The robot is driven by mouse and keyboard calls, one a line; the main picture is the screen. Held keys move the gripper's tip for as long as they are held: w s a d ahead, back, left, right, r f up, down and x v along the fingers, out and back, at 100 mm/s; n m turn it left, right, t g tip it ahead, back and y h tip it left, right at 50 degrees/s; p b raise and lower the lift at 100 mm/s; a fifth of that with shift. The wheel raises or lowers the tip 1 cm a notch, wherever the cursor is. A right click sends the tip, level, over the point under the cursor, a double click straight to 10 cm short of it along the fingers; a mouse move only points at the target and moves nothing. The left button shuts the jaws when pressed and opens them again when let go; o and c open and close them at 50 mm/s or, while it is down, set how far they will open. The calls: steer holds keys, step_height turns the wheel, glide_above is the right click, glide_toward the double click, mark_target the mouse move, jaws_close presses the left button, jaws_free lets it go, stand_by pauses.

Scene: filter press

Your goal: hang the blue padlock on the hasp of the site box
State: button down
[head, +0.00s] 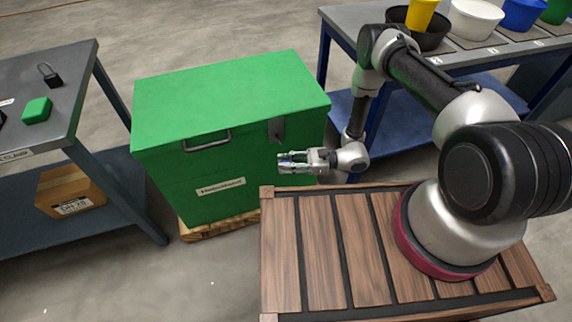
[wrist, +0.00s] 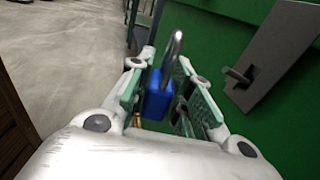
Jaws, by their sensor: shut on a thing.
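The green site box (head: 226,100) stands on a wooden pallet in the middle of the head view. The hasp plate also shows large at the right of the wrist view (wrist: 275,55), with a staple (wrist: 240,76) sticking out. My gripper (head: 290,162) is in front of the box, below the hasp in the picture. In the wrist view it is shut on the blue padlock (wrist: 157,98), whose silver shackle (wrist: 173,48) points up. The padlock is apart from the staple, to its left. Whether the shackle is open is unclear.
A grey table (head: 60,75) at left holds a black padlock (head: 48,74) and a green block (head: 37,110). A box (head: 70,192) sits on its lower shelf. A bench (head: 345,18) with several tubs stands at back right. Floor at front left is clear.

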steer(key=shift+w+a+f, duration=0.2)
steer(key=shift+w+a, duration=0.2)
steer(key=shift+w, duration=1.05)
steer(key=shift+w+a+f, duration=0.25)
steer(key=shift+w+a, duration=0.15)
steer(key=shift+w, duration=1)
steer(key=shift+w+a+f, duration=0.2)
steer(key=shift+w+a, duration=0.2)
steer(key=shift+w, duration=1.05)
steer(key=shift+w+f, duration=0.1)
steer(key=shift+w, duration=0.05)
steer(key=c, duration=1.2)
jaws_free()
steer(key=shift+d, duration=0.1)
